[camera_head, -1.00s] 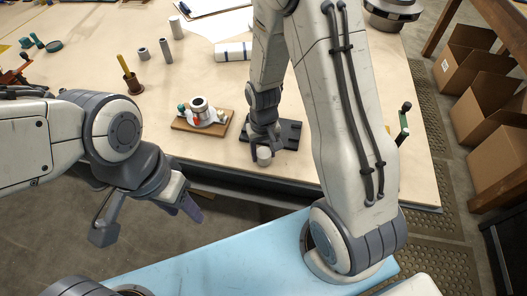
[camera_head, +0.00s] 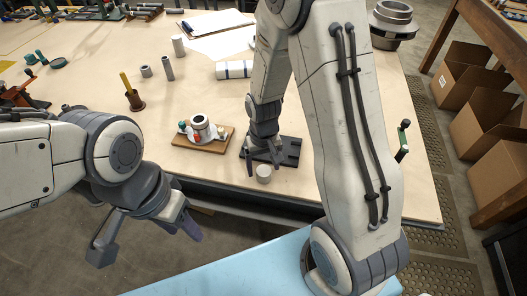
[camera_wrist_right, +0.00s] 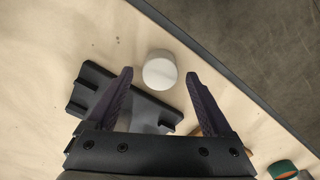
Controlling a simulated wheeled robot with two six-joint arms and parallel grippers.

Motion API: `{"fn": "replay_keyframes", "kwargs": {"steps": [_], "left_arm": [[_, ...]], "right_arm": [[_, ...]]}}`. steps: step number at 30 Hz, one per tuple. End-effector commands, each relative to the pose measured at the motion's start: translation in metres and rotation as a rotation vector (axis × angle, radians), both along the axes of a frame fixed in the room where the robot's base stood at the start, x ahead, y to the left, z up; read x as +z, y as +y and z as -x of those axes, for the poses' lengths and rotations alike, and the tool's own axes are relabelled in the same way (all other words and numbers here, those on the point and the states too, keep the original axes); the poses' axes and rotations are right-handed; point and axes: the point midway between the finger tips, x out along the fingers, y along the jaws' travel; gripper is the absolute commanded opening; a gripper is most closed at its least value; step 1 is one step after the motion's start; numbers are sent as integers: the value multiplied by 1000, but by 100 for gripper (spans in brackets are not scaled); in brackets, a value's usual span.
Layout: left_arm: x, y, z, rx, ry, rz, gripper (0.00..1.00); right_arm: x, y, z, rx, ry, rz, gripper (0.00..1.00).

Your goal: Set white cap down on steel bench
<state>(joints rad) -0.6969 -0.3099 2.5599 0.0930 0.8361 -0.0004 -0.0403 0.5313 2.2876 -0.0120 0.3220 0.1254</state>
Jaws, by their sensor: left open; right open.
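The white cap (camera_head: 264,173) stands on the light-topped bench (camera_head: 215,95), near its front edge and just in front of a dark fixture (camera_head: 286,152). In the right wrist view the cap (camera_wrist_right: 160,70) shows as a pale round piece ahead of and between the fingertips, with gaps on both sides. My right gripper (camera_head: 264,166) is open, its fingers pointing down around the cap's near area; it also shows in the right wrist view (camera_wrist_right: 158,78). My left gripper (camera_head: 148,240) is open and empty, off the front of the bench.
A wooden board (camera_head: 204,141) with a small assembly lies left of the dark fixture. The bench's front edge is close to the cap.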

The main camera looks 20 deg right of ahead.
Motion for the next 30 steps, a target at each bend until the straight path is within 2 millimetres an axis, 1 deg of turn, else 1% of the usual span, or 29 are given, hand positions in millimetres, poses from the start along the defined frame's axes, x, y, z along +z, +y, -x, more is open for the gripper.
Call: {"fn": "replay_keyframes", "kwargs": {"steps": [1, 3, 9, 12, 16, 17, 19, 20, 23, 24, 26, 27, 30], "left_arm": [[1, 0, 0, 0, 0, 0, 50], [1, 0, 0, 0, 0, 0, 50], [3, 0, 0, 0, 0, 0, 50], [3, 0, 0, 0, 0, 0, 50], [3, 0, 0, 0, 0, 0, 50], [3, 0, 0, 0, 0, 0, 50], [4, 0, 0, 0, 0, 0, 50], [4, 0, 0, 0, 0, 0, 50], [3, 0, 0, 0, 0, 0, 50], [3, 0, 0, 0, 0, 0, 50], [3, 0, 0, 0, 0, 0, 50], [3, 0, 0, 0, 0, 0, 50], [3, 0, 0, 0, 0, 0, 50]], "right_arm": [[12, 0, -1, 0, -8, 0, 85], [28, 0, -1, 0, -7, 0, 85], [70, 0, -1, 1, -7, 0, 85], [86, 0, -1, 1, -4, 0, 85], [98, 1, 0, 2, -2, 0, 85], [101, 3, 1, 7, -2, -1, 85], [109, 14, 7, 42, -6, -4, 85], [114, 22, 12, 70, -8, -6, 85], [134, 59, 43, 209, -20, -21, 85], [142, 75, 60, 278, -25, -29, 85], [152, 94, 87, 379, -30, -42, 85], [158, 104, 106, 443, -31, -50, 85], [167, 119, 145, 581, -33, -70, 85]]}}
